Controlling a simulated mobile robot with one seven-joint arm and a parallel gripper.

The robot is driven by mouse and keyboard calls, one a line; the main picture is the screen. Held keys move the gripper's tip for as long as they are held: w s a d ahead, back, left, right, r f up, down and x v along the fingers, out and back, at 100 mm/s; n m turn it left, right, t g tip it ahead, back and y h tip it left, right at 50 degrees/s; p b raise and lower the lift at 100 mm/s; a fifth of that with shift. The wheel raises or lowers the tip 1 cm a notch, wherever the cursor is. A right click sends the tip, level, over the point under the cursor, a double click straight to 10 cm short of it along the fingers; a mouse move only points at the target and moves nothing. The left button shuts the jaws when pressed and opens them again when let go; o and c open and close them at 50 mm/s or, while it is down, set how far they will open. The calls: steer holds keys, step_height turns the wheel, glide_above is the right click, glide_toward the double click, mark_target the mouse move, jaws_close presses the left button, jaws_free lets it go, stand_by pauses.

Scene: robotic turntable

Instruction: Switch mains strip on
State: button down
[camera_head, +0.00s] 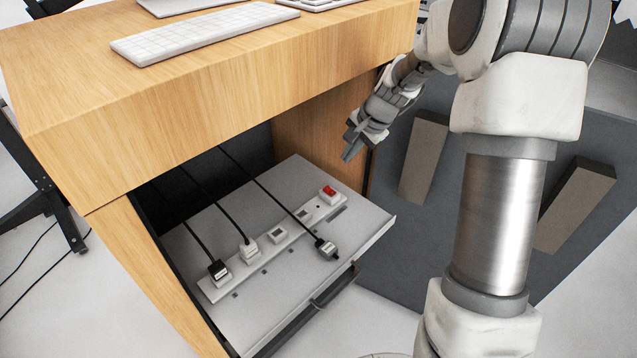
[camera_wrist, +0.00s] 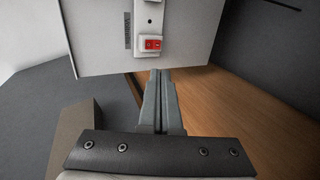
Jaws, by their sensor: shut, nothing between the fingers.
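The mains strip (camera_head: 277,238) is a long white power strip lying on a light grey pull-out tray (camera_head: 345,243) under the desk. Its red switch (camera_head: 328,192) is at the right end, and the switch also shows in the wrist view (camera_wrist: 153,43). Several white sockets line the strip, some with plugs in them. My gripper (camera_head: 347,154) is shut and empty, to the upper right of the switch and apart from it. In the wrist view my fingertips (camera_wrist: 161,72) point toward the switch and appear just below it.
The wooden desk (camera_head: 200,95) overhangs the tray, with a white keyboard (camera_head: 205,34) on top. Black cables run from plugs into the desk. A plug with a dark body (camera_head: 326,248) lies near the strip's front. Grey panels with beige blocks (camera_head: 424,155) stand at right.

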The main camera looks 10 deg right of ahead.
mark_target(327, 187)
stand_by(0.4)
steer(key=b+x, duration=0.4)
steer(key=x, duration=1)
steer(key=shift+b, duration=0.4)
steer(key=shift+w+r+p, duration=0.1)
steer(key=shift+p, duration=0.25)
steer(key=shift+a+p, duration=0.1)
steer(key=shift+p, duration=0.35)
steer(key=shift+w+f, duration=0.1)
steer(key=shift+f, duration=0.15)
